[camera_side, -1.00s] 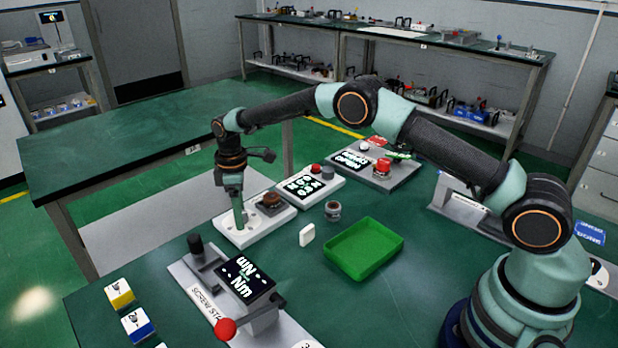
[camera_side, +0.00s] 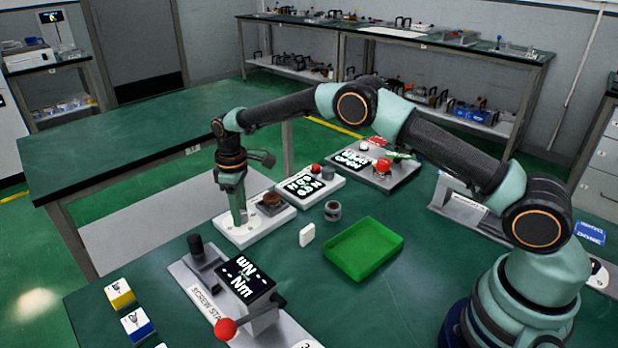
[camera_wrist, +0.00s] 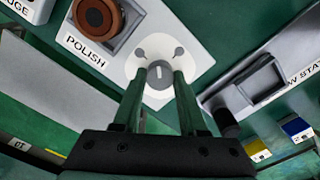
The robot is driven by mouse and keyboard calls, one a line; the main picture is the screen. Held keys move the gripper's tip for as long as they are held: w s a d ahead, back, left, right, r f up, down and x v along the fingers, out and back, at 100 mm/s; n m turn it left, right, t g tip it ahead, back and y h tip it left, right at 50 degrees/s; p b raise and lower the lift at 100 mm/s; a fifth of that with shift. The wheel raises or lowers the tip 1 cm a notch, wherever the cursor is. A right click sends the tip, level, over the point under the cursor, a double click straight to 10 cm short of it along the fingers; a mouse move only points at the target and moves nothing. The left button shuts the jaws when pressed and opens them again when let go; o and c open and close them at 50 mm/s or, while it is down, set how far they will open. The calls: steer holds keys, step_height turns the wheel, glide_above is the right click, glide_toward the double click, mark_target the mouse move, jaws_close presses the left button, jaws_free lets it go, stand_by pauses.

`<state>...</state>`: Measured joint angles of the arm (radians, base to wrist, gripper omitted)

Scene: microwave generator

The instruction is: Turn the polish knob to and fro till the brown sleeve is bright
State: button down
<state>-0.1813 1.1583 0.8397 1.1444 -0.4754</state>
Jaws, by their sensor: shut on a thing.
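The polish station is a white plate (camera_side: 228,233), with the word POLISH on it in the wrist view. Its polish knob (camera_wrist: 160,74) is a grey disc with a pale pointer mark, on a pale round base. My gripper (camera_side: 239,219) points straight down at the plate's left part. In the wrist view my two fingers (camera_wrist: 160,80) are shut on the knob, one on each side. The brown sleeve (camera_side: 272,198) sits in a dark holder on the same plate, beside the gripper. In the wrist view the sleeve (camera_wrist: 97,16) is a reddish-brown ring around a dark centre, partly cut off.
A gauge station (camera_side: 306,188) with a black display stands behind. The screw station (camera_side: 190,266) with a red-ended lever is in front. A green tray (camera_side: 363,248), a small white block (camera_side: 307,235) and a grey ring (camera_side: 332,211) lie to the right.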

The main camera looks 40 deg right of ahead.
steer(key=m, duration=0.4)
steer(key=shift+m, duration=0.4)
steer(key=m, duration=0.4)
steer(key=shift+m, duration=0.3)
steer(key=shift+c, duration=2.2)
jaws_free()
step_height(320, 180, up, 12)
steer(key=shift+r, duration=0.1)
